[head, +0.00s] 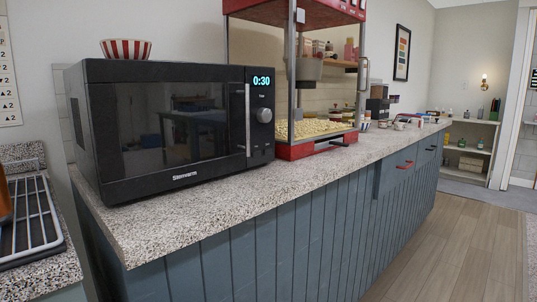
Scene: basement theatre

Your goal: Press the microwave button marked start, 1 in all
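A black microwave (160,125) stands on a speckled stone counter, its door closed. Its control panel at the right of the front has a lit display (263,80) reading 0:30. Below the display are a round knob (264,115) and some small controls too small to read. I cannot make out the button marked start. A vertical silver door handle (247,120) runs just left of the panel. Neither of my grippers is in view.
The speckled counter (205,210) is clear in front of the microwave. A red popcorn machine (315,145) stands close to its right. A red-striped bowl (126,49) sits on top. A wire rack (35,222) is at the far left. Wooden floor (455,235) is open at right.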

